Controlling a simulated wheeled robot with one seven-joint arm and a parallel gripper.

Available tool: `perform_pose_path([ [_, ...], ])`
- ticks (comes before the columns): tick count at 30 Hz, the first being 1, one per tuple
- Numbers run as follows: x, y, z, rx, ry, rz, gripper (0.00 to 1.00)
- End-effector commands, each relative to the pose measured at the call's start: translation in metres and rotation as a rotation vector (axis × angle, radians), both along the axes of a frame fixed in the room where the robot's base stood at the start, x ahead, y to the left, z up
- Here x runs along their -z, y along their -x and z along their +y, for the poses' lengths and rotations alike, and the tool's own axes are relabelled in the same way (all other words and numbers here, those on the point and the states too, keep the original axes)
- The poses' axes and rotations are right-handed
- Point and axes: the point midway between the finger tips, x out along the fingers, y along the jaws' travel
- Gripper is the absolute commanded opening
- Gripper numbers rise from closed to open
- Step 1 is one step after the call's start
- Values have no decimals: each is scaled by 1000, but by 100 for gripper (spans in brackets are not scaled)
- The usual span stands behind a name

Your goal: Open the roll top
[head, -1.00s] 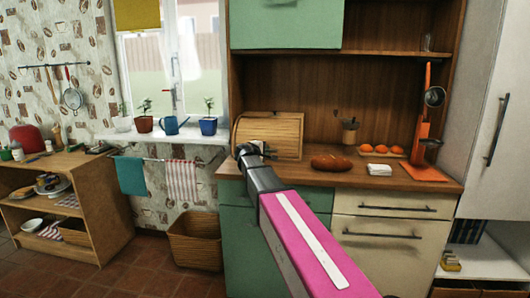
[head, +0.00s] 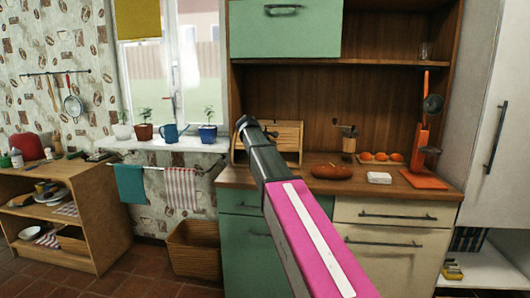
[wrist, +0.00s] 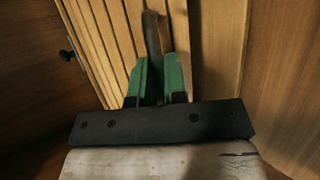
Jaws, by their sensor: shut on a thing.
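The roll top (head: 286,131) is the slatted wooden front of a bread box on the counter, at the back left. My arm hides much of it in the head view. In the wrist view its pale slats (wrist: 105,45) run up the picture at the left. A dark bar handle (wrist: 152,35) stands out from it. My gripper (wrist: 160,88) has two green fingers shut on this handle. In the head view my gripper's fingertips are hidden behind my wrist. How far the roll top is raised I cannot tell.
A bread loaf (head: 331,172), a grinder (head: 349,141), a white folded cloth (head: 379,178) and several oranges (head: 381,157) are to the right of the box on the counter (head: 300,182). An orange stand (head: 425,150) is farther right. A green cupboard (head: 285,30) hangs above.

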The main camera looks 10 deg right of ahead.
Motion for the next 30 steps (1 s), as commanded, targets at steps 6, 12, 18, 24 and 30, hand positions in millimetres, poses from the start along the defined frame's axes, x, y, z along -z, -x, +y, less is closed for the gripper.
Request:
perform_pose_path([
  [6,-32,-32,-8,2,-65,195,0],
  [12,-50,-55,-16,0,-116,358,0],
  [18,-60,-71,-22,-1,-142,441,0],
  [24,-66,-88,-28,-1,-141,438,0],
  [30,-69,-99,-32,1,-141,438,0],
])
